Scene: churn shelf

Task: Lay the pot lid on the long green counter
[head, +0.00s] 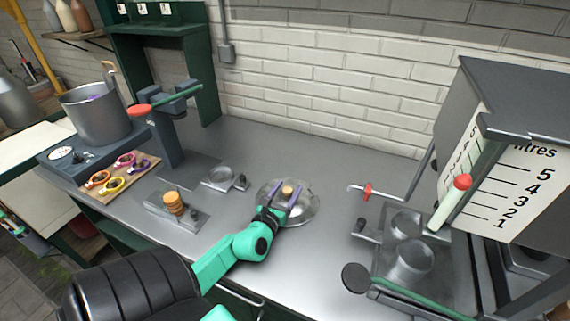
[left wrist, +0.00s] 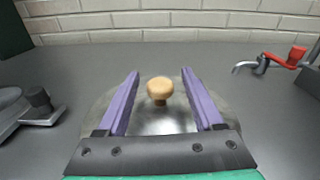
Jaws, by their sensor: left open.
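In the left wrist view the lid (left wrist: 168,122) sits under and ahead of my gripper, knob upward. My left gripper (head: 285,189) is open over the lid. Its two purple fingers stand on either side of the knob, with a gap on both sides in the left wrist view. My right gripper is not in view.
A red-handled tap (head: 367,191) projects from the grey tank (head: 500,150) at right. The counter behind the lid is clear up to the brick wall.

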